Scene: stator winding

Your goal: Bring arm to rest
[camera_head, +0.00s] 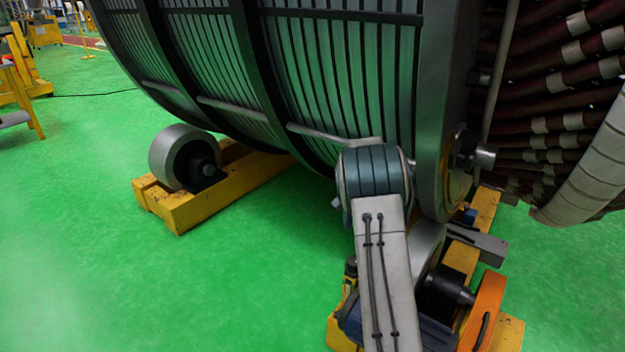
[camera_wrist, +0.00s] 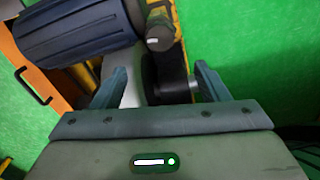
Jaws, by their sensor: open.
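My arm (camera_head: 382,262) rises from the bottom of the head view, with a grey link carrying two black cables and a blue-grey ribbed joint at its top. It stands in front of the large ribbed stator (camera_head: 330,75). In the wrist view my gripper (camera_wrist: 158,82) shows two blue-grey fingers standing well apart. It is open, and nothing is held between the fingers. Beyond them are a dark roller support and a dark blue ribbed motor (camera_wrist: 75,33). I cannot make out the gripper in the head view.
A yellow roller base (camera_head: 180,212) with a grey roller (camera_head: 172,155) stands at left under the stator. An orange box (camera_head: 487,310) is at lower right, beside the arm. Brown coil ends (camera_head: 560,90) fill the upper right. The green floor (camera_head: 90,260) is clear at left.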

